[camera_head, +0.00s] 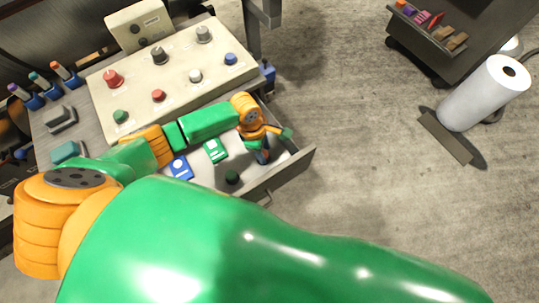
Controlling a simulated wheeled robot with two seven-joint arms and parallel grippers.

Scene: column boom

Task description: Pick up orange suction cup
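My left gripper (275,146) is over the open drawer (292,171), near its right end. Its two fingers look spread apart, and I see nothing held between them. I cannot make out an orange suction cup. The orange parts that show clearly belong to my own arm and wrist. My arm covers part of the drawer and the bench, so a small thing there may be hidden. My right gripper is not in view.
The drawer holds a blue card (181,167), a green card (215,150) and a dark green knob (232,177). A beige panel (178,85) with several knobs stands behind it. A white paper roll (478,97) stands at right. The floor between is clear.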

